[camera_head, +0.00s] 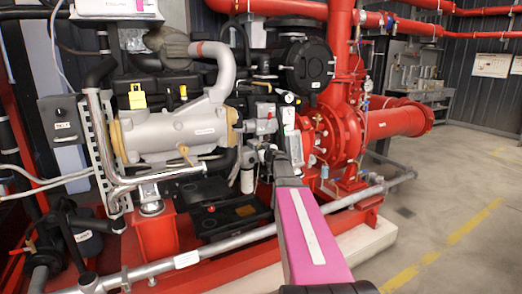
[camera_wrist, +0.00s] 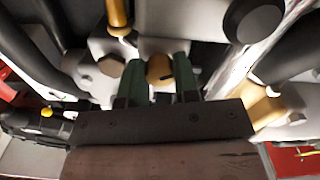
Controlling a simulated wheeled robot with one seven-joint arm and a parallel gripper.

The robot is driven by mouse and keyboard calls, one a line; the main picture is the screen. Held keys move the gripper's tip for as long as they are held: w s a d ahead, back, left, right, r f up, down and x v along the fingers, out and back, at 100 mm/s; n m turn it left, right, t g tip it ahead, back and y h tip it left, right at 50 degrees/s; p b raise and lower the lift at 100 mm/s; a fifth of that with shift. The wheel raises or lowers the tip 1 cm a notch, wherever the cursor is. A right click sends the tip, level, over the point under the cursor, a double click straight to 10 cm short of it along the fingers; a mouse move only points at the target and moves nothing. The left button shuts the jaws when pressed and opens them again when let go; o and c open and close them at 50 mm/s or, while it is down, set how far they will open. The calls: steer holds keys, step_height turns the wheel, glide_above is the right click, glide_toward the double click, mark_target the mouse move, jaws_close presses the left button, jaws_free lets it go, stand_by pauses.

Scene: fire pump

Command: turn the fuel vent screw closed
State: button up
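In the wrist view, a small round brass-coloured screw head (camera_wrist: 158,68), which looks like the fuel vent screw, sits on a grey metal block. My gripper (camera_wrist: 160,78) has its two green fingers apart, one on each side of the screw head. The gaps are very small, and I cannot tell whether either finger touches it. In the head view, my pink arm reaches into the engine's front right side. The screw and my fingertips are too small or hidden to make out there.
A brass fitting (camera_wrist: 118,15) stands above the left finger, and a dark round knob (camera_wrist: 255,18) is close at upper right. A grey horizontal pipe (camera_head: 235,238) runs below the arm. The red pump (camera_head: 330,135) is to the right. Open floor (camera_head: 455,205) lies further right.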

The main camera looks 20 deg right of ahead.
steer(key=m, duration=2.3)
steer(key=shift+m, duration=0.4)
stand_by(0.4)
steer(key=o, duration=0.9)
steer(key=shift+s, duration=0.1)
